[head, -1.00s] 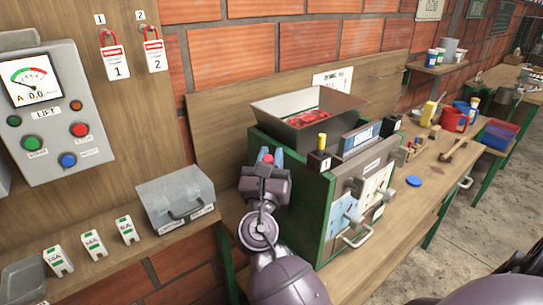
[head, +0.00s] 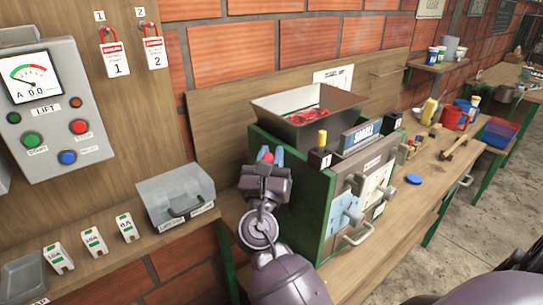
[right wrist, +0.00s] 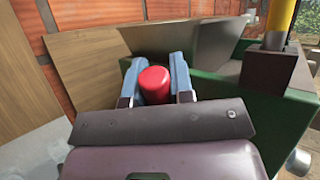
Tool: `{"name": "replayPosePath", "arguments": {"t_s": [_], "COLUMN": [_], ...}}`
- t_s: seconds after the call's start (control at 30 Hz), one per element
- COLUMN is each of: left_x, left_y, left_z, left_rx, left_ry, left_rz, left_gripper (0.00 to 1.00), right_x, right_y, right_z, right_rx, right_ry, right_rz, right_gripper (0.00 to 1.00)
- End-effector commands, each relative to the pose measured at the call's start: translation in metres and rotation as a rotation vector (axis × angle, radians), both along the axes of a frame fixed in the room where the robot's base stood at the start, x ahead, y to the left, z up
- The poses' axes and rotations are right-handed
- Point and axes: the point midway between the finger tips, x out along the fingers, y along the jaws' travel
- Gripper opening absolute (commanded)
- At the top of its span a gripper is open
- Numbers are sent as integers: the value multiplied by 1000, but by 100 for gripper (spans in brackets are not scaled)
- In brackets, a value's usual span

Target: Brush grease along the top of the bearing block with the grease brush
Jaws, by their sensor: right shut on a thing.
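My right gripper (head: 266,157) is at the left end of the green machine cabinet, beside the grey hopper. Its blue fingers are shut on a red round-ended cylinder (right wrist: 153,85), which sticks up between them. The rest of this held thing is hidden by the gripper, and I see no bristles, so I cannot tell if it is the grease brush. I cannot make out the bearing block; the gripper and the cabinet hide what lies below and behind the fingers. My left gripper is not in view.
A clear-lidded box (head: 172,190) and several breakers stand on the left shelf. A workbench (head: 440,185) on the right holds a blue disc (head: 413,179), a hammer, a red bucket and other pieces.

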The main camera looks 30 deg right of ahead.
Motion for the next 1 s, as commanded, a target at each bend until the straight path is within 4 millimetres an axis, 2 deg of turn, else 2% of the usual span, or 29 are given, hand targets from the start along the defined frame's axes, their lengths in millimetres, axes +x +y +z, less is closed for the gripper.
{"name": "replayPosePath", "arguments": {"t_s": [1.0], "left_x": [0], "left_y": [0], "left_z": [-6], "left_rx": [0], "left_ry": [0], "left_rz": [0], "left_gripper": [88], "right_x": [2], "right_y": [0], "right_z": [-8], "right_rx": [0], "right_ry": [0], "right_rz": [0], "right_gripper": [0]}}
